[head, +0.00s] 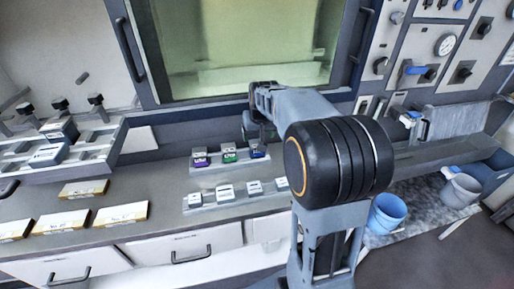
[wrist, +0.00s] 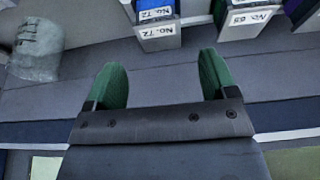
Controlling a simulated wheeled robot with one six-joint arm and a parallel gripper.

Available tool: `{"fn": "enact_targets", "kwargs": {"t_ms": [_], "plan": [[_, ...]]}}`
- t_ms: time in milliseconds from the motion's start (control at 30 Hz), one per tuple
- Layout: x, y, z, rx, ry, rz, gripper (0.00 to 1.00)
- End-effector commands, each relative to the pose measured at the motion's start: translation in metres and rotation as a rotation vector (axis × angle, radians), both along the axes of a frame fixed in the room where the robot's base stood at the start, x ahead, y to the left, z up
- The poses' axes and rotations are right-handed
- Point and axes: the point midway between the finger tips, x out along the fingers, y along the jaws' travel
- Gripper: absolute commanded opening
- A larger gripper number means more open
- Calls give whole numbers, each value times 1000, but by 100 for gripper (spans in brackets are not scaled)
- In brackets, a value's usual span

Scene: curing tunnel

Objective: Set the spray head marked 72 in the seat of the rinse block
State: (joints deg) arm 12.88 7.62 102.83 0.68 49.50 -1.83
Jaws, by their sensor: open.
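A blue piece with a white label reading No. 72 (wrist: 155,13) is at the top edge of the wrist view, cut off by the frame. A grey block under it carries a second No. 72 label (wrist: 158,33). In the head view a blue piece (head: 258,151) stands at the right end of a short row, partly below my arm. My gripper (wrist: 161,80) is open, with green fingers apart and nothing between them. The labelled piece lies beyond the fingertips, not between them. In the head view my gripper (head: 259,128) hangs over the row. I cannot tell which thing is the rinse block.
A green piece (head: 230,156) and a purple piece (head: 200,160) share the row. Several pale blocks (head: 225,191) stand in front. A rounded grey lump (wrist: 36,48) is at the wrist view's left. A tiered rack (head: 85,152) and yellow-edged boxes (head: 120,215) are left; blue bucket (head: 387,213) right.

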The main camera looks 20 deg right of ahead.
Motion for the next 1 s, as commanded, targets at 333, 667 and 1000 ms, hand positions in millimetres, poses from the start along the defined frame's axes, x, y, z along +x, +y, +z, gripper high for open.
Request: {"fn": "enact_targets", "kwargs": {"t_ms": [333,667,1000], "plan": [[14,-4,-45,0,1,-1,79],[21,-5,-60,-1,0,-1,79],[21,-5,-61,0,0,-1,79]]}}
